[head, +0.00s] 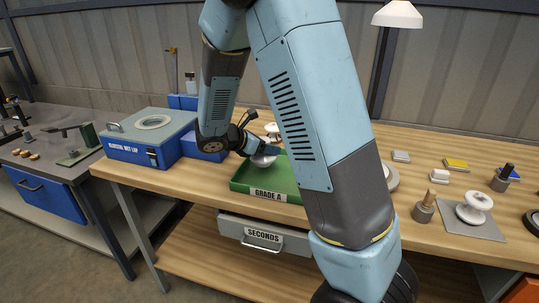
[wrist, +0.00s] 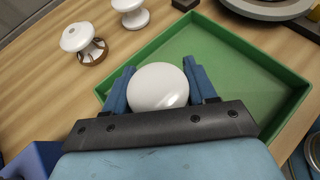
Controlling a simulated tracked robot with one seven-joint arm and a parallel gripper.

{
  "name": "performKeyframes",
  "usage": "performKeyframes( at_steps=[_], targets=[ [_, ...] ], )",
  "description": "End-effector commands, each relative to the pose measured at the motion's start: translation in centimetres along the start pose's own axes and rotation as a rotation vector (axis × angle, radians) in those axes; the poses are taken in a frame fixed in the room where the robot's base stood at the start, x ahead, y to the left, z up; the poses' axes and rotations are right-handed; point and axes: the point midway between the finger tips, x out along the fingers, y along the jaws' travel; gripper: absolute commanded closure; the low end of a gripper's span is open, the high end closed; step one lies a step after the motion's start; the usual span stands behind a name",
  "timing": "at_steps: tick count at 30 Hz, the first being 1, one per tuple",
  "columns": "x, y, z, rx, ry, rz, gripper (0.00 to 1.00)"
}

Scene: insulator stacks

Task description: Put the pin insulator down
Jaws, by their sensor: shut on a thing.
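My gripper (wrist: 158,72) is shut on the white, glossy pin insulator (wrist: 157,88), whose rounded top shows between the blue fingers in the wrist view. In the head view the held insulator (head: 263,160) is a small pale shape at the end of my arm, over the green tray marked GRADE A (head: 268,196). The tray's green rim (wrist: 147,53) surrounds a bare floor in the wrist view. The insulator's underside is hidden, so I cannot tell whether it touches the tray floor.
Two other white insulators (wrist: 80,40) (wrist: 131,12) stand on the bench outside the tray. A blue wet lap machine (head: 150,140) is left of it. A drawer marked SECONDS (head: 263,234) is below. A white spool-shaped insulator (head: 474,208) stands on a grey mat at right.

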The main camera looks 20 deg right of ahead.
Motion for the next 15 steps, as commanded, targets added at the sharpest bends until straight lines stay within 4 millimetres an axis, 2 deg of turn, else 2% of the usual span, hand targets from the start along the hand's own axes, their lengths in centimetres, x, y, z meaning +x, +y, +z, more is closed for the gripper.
performKeyframes(
  at_steps=[9,15],
  targets=[
    [1.5,0.4,-2.8,-0.002,-0.001,-0.001,1.00],
    [1.7,0.4,-3.1,0.001,-0.001,0.000,1.00]
  ],
)
